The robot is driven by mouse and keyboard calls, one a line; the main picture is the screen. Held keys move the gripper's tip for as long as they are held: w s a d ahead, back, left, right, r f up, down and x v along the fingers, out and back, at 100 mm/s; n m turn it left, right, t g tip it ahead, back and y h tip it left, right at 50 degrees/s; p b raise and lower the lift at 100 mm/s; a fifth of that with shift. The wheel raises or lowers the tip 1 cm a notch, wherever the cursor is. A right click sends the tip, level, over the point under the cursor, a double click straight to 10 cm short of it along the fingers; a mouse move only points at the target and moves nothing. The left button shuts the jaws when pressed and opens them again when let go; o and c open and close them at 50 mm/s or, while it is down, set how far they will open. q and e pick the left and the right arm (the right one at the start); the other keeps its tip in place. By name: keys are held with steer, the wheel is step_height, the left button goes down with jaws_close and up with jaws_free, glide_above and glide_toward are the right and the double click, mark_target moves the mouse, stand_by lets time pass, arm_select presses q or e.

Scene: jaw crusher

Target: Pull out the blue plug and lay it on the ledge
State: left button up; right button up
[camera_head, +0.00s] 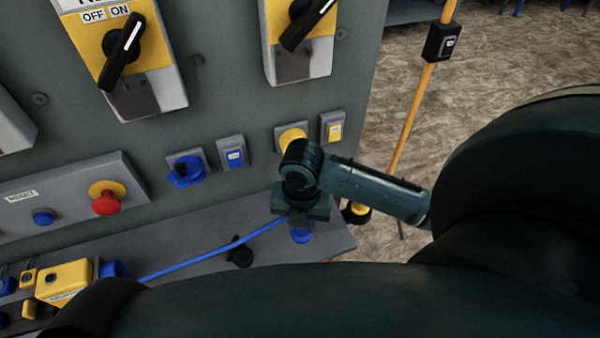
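The blue plug (300,235) shows as a small blue part just below my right gripper (302,218), over the right end of the grey ledge (200,238). Its blue cable (212,254) runs from under the gripper down to the left. The gripper body hides most of the plug and the fingers, so I cannot tell whether they grip it or whether it touches the ledge. The blue socket (185,170) on the panel has no plug in it. My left gripper is not in view.
The grey panel (230,90) carries black rotary switches (122,50), a red button (106,198) and a yellow socket (292,138). A small black round piece (240,254) is on the ledge. A yellow-orange cable (409,125) hangs at the right. Yellow and blue connectors (65,282) crowd the lower left.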

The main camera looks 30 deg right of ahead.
step_height(320, 180, down, 4)
steer(key=shift+f, duration=1.3)
steer(key=shift+f, duration=0.6)
steer(key=o, duration=0.9)
steer(key=shift+r, duration=0.3)
step_height(320, 180, up, 13)
steer(key=shift+f, duration=0.15)
